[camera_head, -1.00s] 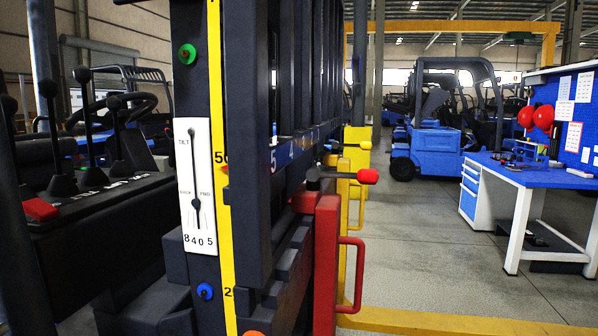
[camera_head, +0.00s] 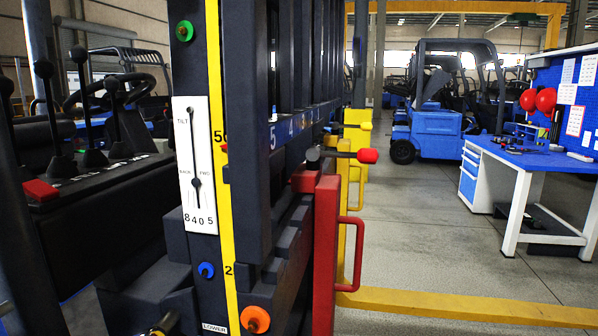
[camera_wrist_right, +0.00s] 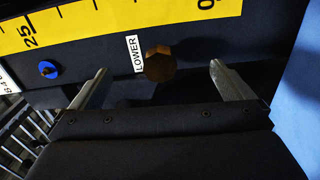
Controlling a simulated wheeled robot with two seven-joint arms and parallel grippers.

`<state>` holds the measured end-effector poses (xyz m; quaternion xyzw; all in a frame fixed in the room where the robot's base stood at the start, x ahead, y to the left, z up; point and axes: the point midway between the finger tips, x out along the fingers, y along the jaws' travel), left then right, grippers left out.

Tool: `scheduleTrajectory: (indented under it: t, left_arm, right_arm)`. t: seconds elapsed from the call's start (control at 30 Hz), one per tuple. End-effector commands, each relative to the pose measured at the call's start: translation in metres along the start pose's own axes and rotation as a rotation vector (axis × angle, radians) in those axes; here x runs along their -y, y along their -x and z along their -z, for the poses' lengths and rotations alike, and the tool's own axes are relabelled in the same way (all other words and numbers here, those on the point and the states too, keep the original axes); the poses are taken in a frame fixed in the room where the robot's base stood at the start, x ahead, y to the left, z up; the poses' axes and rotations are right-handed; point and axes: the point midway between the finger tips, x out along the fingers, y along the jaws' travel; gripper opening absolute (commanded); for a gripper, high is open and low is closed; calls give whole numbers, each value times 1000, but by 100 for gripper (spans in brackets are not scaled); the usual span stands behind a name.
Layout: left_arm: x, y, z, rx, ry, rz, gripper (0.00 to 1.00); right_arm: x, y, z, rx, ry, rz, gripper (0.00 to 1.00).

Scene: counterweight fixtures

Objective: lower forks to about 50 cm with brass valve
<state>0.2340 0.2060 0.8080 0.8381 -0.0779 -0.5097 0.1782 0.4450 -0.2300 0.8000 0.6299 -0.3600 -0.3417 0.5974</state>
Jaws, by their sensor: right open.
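The brass valve (camera_wrist_right: 159,63) is a dark brown faceted knob beside the LOWER label (camera_wrist_right: 134,54) in the right wrist view. My right gripper (camera_wrist_right: 160,68) is open, with one finger on each side of the valve in the picture. I cannot tell whether a finger touches it. In the head view, the LOWER label (camera_head: 214,328) shows at the bottom edge and the valve is not visible. The yellow height scale (camera_head: 226,200) runs up the mast, with a small red pointer (camera_head: 224,148) a little below the 50. My left gripper is not in view.
A blue knob (camera_head: 206,269), an orange knob (camera_head: 254,319) and a green knob (camera_head: 184,31) sit on the mast. A red bracket (camera_head: 325,255) stands right of it. A blue workbench (camera_head: 540,155) is at right. Open floor (camera_head: 430,230) lies between.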

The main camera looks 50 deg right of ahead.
Motion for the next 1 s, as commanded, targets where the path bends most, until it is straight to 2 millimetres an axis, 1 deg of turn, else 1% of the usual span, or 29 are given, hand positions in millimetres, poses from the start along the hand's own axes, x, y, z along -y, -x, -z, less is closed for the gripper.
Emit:
scheduleTrajectory:
  t: [0.03,0.3,0.4,0.5,0.6,1.0]
  left_arm:
    - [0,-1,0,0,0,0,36]
    - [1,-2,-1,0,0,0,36]
    - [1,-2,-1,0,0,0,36]
    - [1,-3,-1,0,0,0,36]
    - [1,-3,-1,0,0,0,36]
    - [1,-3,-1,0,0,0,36]
  right_arm:
    - [0,8,1,-4,0,-1,100]
    - [0,49,1,-4,-1,0,100]
    - [0,63,1,-3,-1,-1,100]
    - [0,72,0,-2,0,0,100]
    - [0,76,0,0,0,-1,100]
    - [0,75,0,0,0,-1,100]
